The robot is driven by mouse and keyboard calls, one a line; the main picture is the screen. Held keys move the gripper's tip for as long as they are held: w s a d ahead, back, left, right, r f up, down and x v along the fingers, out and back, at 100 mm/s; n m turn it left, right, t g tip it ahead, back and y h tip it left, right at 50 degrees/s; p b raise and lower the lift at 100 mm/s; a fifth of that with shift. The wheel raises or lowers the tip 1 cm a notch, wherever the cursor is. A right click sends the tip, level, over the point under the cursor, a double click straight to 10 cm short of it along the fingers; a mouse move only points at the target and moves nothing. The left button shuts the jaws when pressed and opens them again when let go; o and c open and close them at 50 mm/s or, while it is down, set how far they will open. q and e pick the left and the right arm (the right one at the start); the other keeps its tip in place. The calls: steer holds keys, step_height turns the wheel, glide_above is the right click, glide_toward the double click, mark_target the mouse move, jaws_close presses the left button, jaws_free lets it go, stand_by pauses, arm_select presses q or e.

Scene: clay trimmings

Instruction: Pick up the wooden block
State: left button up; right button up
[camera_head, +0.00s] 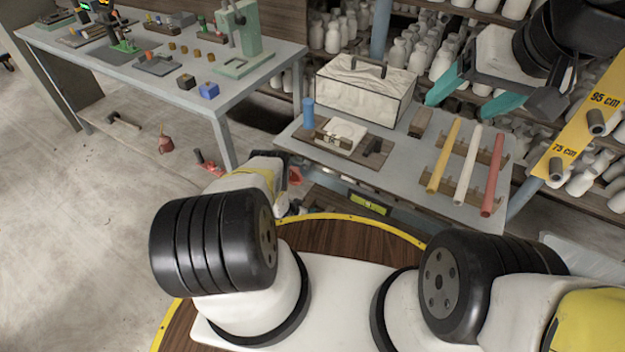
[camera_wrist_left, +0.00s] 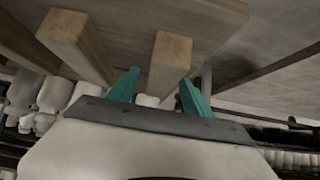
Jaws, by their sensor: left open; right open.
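A brown wooden block (camera_head: 420,122) lies on the grey near table, right of the framed white clay slab and left of the rods. My right gripper (camera_head: 458,112) hangs above the table's back right part, its teal fingers spread and empty, just right of the block in the picture. My left arm reaches down at the table's front left edge; its gripper is hidden in the head view. In the left wrist view the left gripper (camera_wrist_left: 158,92) has its teal fingers apart, with a wooden beam end (camera_wrist_left: 172,48) appearing beyond the gap; nothing is visibly held.
Yellow, white and red rods (camera_head: 466,165) lie on wooden racks. A blue cylinder (camera_head: 308,112) and a board with clay (camera_head: 341,134) sit at left. A large clay box (camera_head: 364,92) stands behind. Bottle shelves (camera_head: 450,45) are close behind the table.

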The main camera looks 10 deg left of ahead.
arm_select(q)
steer(key=shift+w+f, duration=0.2)
steer(key=shift+w, duration=0.05)
steer(key=c, duration=1.3)
jaws_close()
